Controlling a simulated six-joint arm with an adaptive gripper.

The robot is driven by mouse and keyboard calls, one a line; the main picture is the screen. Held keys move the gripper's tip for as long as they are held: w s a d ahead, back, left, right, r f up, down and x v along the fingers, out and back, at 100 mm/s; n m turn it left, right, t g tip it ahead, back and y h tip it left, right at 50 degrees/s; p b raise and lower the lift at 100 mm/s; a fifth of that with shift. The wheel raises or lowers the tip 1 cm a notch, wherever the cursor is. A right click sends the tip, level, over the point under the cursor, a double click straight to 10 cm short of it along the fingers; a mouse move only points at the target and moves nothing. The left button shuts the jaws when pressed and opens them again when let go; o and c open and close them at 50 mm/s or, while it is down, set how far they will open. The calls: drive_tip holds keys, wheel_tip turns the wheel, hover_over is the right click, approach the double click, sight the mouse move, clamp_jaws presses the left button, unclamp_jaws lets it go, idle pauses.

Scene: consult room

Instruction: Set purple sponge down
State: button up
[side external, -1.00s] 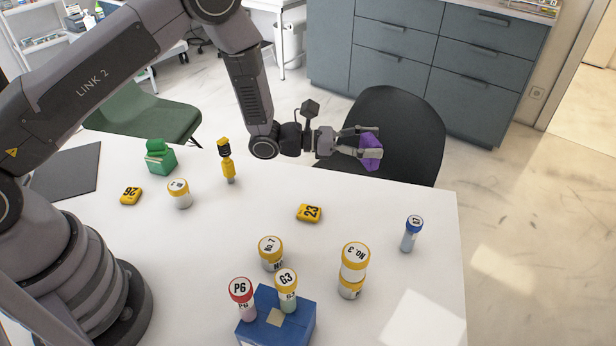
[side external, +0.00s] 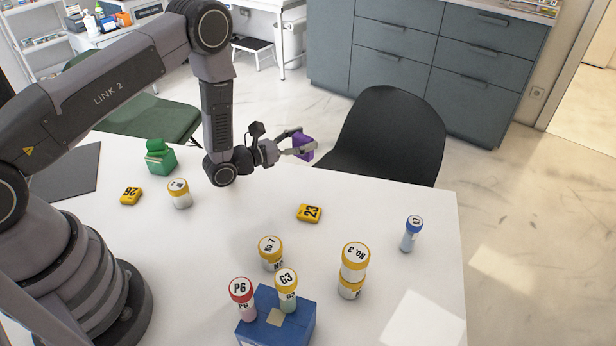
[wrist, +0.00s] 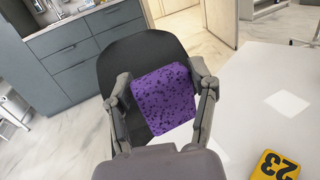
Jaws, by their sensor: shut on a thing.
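The purple sponge (side external: 303,146) is a small block with dark speckles, clearest in the wrist view (wrist: 165,97). My gripper (side external: 296,142) is shut on it, with one finger on either side of it in the wrist view (wrist: 164,92). The sponge is held up near the far edge of the white table (side external: 385,225), in front of the black chair in the side view. I cannot tell exactly how high it is above the table.
A yellow tag marked 23 (side external: 309,212) lies mid-table. A green box (side external: 160,158) stands at left. The black chair (side external: 388,135) is behind. Table right of the tag is partly clear.

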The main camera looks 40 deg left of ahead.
wheel_tip(320, 180, down, 8)
idle(0.4)
drive_tip(key=shift+f, duration=0.1)
drive_tip(key=o, duration=0.9)
drive_tip(key=shift+o, duration=0.2)
